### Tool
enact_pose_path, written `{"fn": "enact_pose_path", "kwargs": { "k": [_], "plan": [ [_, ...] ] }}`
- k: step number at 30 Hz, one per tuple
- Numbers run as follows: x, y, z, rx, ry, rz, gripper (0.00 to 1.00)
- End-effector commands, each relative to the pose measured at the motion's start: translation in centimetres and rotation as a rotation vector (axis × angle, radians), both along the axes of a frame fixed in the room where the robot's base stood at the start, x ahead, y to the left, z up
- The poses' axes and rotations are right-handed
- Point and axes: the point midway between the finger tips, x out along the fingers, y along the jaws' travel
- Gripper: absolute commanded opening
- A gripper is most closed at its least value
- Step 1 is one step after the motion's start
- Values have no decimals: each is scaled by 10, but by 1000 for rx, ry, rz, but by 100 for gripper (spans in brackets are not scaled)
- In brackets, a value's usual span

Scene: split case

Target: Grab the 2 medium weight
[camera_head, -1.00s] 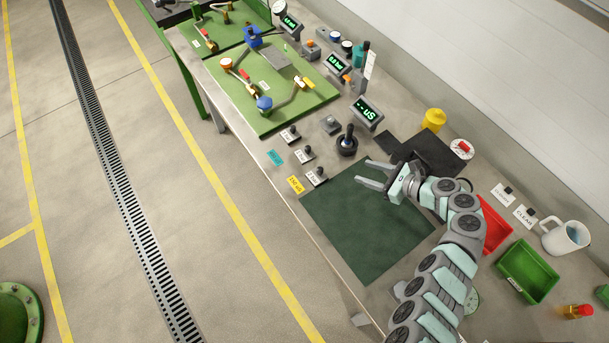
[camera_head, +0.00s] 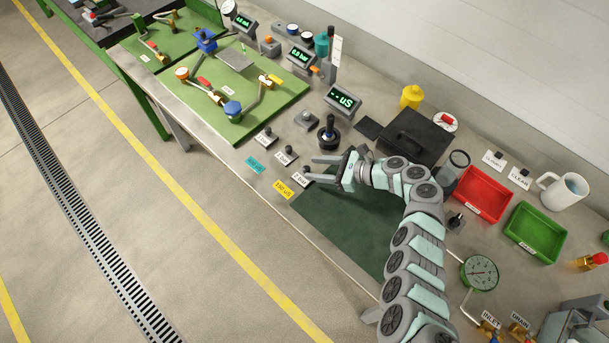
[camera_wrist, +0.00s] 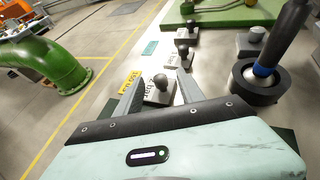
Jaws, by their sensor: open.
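Three small grey knobbed weights stand in a row with white label cards. In the head view the far one (camera_head: 268,131) and the middle one (camera_head: 288,149) show clearly. The nearest is largely hidden by my gripper (camera_head: 314,168). In the wrist view the nearest weight (camera_wrist: 160,88) sits between the open fingers of my gripper (camera_wrist: 160,86), with a card that seems to read "2 bar". The other two weights (camera_wrist: 183,57) (camera_wrist: 191,28) stand beyond it. The fingers are open, one on each side of the nearest weight; I cannot tell whether they touch it.
A dark green mat (camera_head: 345,225) lies below my arm. A black case (camera_head: 418,135), red bin (camera_head: 482,194) and green bin (camera_head: 535,232) are to the right. Yellow (camera_head: 283,189) and teal (camera_head: 254,165) tags lie near the bench edge.

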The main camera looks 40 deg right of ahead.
Motion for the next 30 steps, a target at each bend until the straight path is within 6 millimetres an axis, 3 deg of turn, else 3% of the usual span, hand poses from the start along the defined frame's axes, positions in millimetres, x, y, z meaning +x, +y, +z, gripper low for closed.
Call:
{"fn": "enact_pose_path", "kwargs": {
  "k": [7,15,30],
  "plan": [
    [28,17,-19,3,0,6,46],
    [32,17,-19,0,0,1,46],
    [32,17,-19,0,0,1,5]
  ]
}}
